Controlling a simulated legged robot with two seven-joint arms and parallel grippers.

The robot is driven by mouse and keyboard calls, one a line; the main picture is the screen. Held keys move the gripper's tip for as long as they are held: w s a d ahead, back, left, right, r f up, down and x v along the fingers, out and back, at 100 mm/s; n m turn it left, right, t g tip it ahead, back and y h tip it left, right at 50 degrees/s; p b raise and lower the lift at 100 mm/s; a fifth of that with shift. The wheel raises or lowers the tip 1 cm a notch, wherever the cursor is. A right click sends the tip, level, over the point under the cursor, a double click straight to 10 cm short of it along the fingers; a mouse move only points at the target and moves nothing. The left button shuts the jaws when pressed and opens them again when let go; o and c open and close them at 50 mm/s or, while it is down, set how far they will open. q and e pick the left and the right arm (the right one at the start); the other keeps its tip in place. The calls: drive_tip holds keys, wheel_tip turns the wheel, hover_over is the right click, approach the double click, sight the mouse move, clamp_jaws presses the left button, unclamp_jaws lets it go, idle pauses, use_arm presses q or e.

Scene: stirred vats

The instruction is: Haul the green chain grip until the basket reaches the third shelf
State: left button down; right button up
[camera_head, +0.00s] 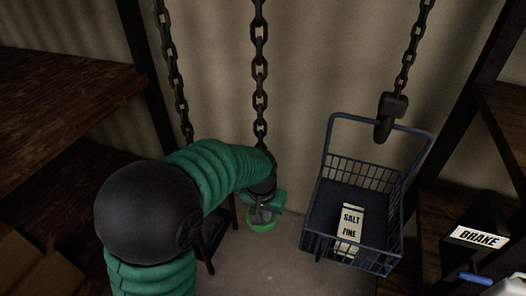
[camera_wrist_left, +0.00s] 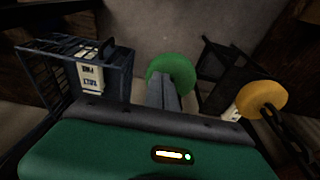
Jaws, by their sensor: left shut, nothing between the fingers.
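The green chain grip (camera_head: 262,226) is a round disc low on the middle chain (camera_head: 260,72). It also shows in the left wrist view (camera_wrist_left: 176,66), just beyond my fingertips. My left gripper (camera_head: 262,213) is shut and empty, pointing down at the green grip; I cannot tell whether it touches it. Its closed fingers show in the wrist view (camera_wrist_left: 164,88). The blue wire basket (camera_head: 325,237) hangs by its handle from a dark hook (camera_head: 390,112) on the right chain, low near the floor. It holds a white "SALT FINE" pack (camera_head: 348,226).
Another chain (camera_head: 175,85) hangs at the left; the wrist view shows a yellow disc (camera_wrist_left: 262,98) on a chain. Wooden shelves stand left (camera_head: 65,85) and right (camera_head: 505,110). A "BRAKE" sign (camera_head: 478,238) sits above a blue-handled part (camera_head: 476,279).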

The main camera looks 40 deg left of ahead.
use_arm(q)
wheel_tip(320, 180, up, 8)
drive_tip(key=p, duration=0.7)
drive_tip(key=shift+r, duration=0.25)
use_arm(e)
drive_tip(key=w+v, duration=0.1)
drive_tip(key=v, duration=0.6)
drive_tip(key=shift+w+r, duration=0.3)
drive_tip(key=shift+r, duration=0.2)
